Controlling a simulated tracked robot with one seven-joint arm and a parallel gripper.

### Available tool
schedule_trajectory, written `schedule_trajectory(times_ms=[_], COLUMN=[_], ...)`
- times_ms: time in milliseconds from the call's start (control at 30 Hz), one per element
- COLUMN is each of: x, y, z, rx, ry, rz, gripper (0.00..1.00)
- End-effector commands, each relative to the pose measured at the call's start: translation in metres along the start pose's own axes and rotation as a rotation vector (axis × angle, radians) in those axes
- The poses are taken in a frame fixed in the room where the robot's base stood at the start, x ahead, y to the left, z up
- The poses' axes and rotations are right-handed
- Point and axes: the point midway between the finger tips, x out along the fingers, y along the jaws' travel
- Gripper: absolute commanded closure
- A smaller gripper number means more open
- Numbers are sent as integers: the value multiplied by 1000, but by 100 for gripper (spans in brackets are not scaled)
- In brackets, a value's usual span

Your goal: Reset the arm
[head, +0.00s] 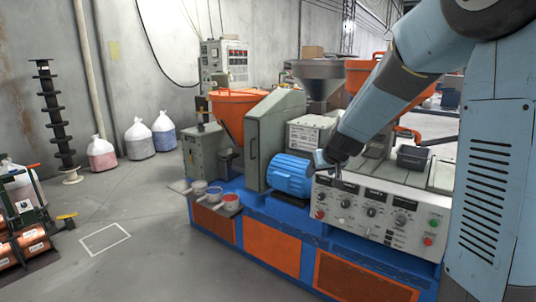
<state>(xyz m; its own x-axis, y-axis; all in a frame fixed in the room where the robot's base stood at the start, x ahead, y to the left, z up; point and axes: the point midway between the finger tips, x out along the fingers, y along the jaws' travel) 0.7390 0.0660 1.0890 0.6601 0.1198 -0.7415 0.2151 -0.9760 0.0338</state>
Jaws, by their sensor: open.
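My blue-grey arm comes in from the upper right of the head view and slopes down to the left, in front of the machine. My gripper (337,171) shows small and dark at the arm's lower end, over the machine's control panel. It is open, and I see nothing held in it. Its fingers are partly hidden by the wrist.
The blue and orange machine (272,249) with its blue motor (290,177) and control panel (372,211) fills the middle. Copper spools (34,240) lie at the lower left. A black stand (56,118) and several bags (138,141) stand by the wall.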

Motion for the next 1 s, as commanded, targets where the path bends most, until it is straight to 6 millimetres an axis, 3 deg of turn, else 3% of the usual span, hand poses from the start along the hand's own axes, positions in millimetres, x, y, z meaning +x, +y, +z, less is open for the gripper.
schedule_trajectory(times_ms=[100,467,700,1000], x=[-40,-145,-206,-271], y=[-1,-6,-8,-8], z=[8,53,97,162], rx=[26,83,114,159], ry=[-9,-74,-128,-199], rz=[-34,-85,-66,17], gripper=[31,31,31,31])
